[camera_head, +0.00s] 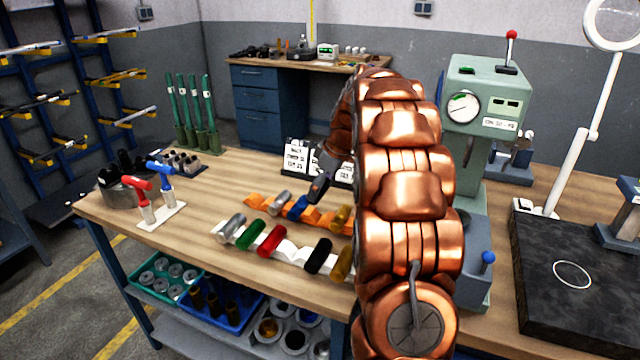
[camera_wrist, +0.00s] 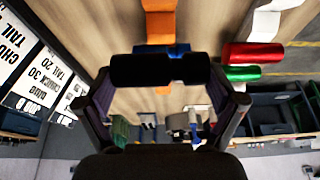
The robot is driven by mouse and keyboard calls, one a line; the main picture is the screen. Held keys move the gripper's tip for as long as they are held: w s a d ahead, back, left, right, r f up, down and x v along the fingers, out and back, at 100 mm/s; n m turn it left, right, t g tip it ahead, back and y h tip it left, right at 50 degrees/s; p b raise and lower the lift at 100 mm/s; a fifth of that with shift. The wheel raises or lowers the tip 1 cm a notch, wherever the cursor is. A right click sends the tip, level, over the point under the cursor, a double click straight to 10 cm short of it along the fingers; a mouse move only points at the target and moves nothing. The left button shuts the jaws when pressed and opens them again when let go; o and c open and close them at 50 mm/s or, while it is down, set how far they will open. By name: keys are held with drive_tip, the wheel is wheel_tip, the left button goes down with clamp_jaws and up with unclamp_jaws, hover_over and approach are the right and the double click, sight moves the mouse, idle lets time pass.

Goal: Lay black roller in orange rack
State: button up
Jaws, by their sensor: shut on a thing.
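My gripper (camera_head: 318,188) hangs over the orange rack (camera_head: 258,201), partly hidden by my arm in the head view. In the wrist view my gripper (camera_wrist: 163,80) is shut on a black roller (camera_wrist: 150,69), one finger near each end. The roller lies crosswise, above the orange rack (camera_wrist: 160,28), and appears clear of it. The blue roller shows just behind the held one in the wrist view (camera_wrist: 175,49). A bare stretch of rack lies beside it.
A white rack (camera_head: 292,252) in front holds silver, green, red (camera_head: 271,240), black (camera_head: 318,255) and gold rollers, with a gap between red and black. Label cards (camera_head: 297,155) stand behind the orange rack. A green press (camera_head: 478,110) stands right of my arm.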

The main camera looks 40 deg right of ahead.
hover_over(316, 215)
drive_tip(key=s, duration=0.1)
drive_tip(key=shift+d+f, duration=0.15)
drive_tip(key=shift+f, duration=0.95)
drive_tip(key=shift+d+f, duration=0.1)
drive_tip(key=shift+f, duration=0.95)
drive_tip(key=shift+f+b, duration=1.1)
drive_tip(key=shift+f, duration=0.1)
drive_tip(key=shift+f, duration=0.15)
drive_tip(key=o, duration=1.4)
drive_tip(key=shift+c, duration=0.2)
drive_tip(key=v, duration=1.2)
drive_tip(key=shift+s+d, duration=0.1)
